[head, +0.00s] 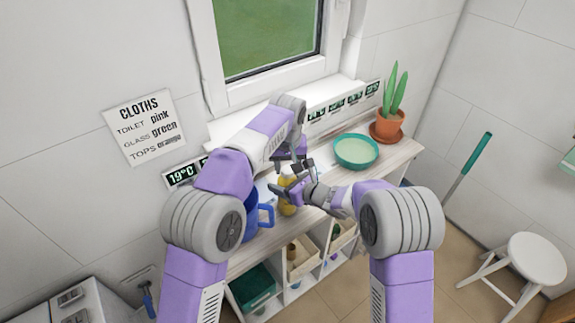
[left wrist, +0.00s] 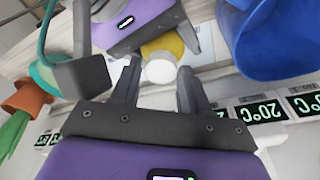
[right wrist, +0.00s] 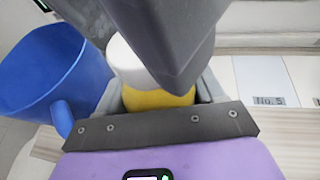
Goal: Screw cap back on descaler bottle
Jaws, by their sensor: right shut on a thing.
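The yellow bottle (head: 288,209) stands near the middle of the worktop, partly hidden by my arms. My right gripper (head: 293,190) is shut around its yellow body (right wrist: 155,98). A round white cap (left wrist: 161,67) shows at the bottle's top, and the right wrist view shows its white side (right wrist: 124,62). I cannot tell how tightly it sits. My left gripper (head: 287,168) is above the bottle. In the left wrist view its fingers (left wrist: 159,72) are apart, one on each side of the cap, with visible gaps. A grey part of my left gripper hides some of the bottle in the right wrist view.
A blue jug (head: 266,216) stands close left of the bottle. A teal bowl (head: 356,153) and a potted cactus (head: 390,122) are farther right. Several number displays line the wall edge. Bins fill the shelf below. The worktop (head: 330,176) is bare before the bowl.

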